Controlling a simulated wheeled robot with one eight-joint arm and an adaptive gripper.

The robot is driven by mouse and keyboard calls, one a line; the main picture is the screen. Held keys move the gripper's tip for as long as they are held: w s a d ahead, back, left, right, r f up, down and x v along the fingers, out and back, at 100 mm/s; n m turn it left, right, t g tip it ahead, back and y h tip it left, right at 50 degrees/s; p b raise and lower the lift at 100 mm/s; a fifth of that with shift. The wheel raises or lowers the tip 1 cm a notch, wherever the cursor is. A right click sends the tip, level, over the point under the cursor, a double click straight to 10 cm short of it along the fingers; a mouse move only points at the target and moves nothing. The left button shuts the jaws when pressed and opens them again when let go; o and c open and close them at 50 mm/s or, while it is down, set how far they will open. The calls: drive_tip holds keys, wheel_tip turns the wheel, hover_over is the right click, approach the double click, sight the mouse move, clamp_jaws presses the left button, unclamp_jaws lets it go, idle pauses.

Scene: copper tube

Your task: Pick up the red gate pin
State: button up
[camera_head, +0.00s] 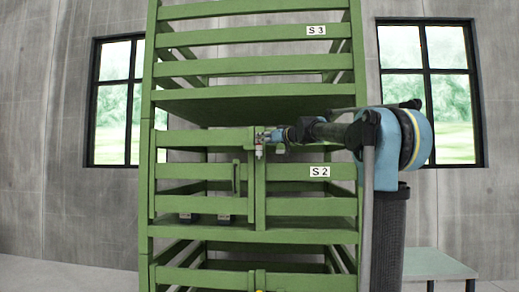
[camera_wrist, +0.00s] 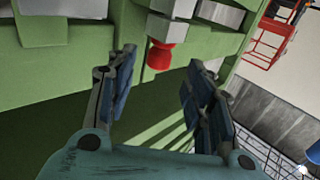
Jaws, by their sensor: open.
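The red gate pin (camera_wrist: 160,55) shows in the wrist view as a red knob below a silver block (camera_wrist: 167,28) on the green gate. My gripper (camera_wrist: 160,72) is open, with one finger to each side of the red knob and a gap on both sides. The fingers are too small there to make out.
The green rack (camera_head: 152,200) has slatted gates and shelves, with labels S 3 (camera_head: 316,31) and S 2 (camera_head: 319,172). A low table (camera_head: 435,265) stands at the right. Red framework (camera_wrist: 268,40) shows at the upper right of the wrist view.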

drive_tip(key=shift+x, duration=2.55)
drive_tip(key=shift+w+d+f, duration=0.1)
drive_tip(key=shift+d+f, duration=0.05)
drive_tip(key=shift+f, duration=0.05)
clamp_jaws()
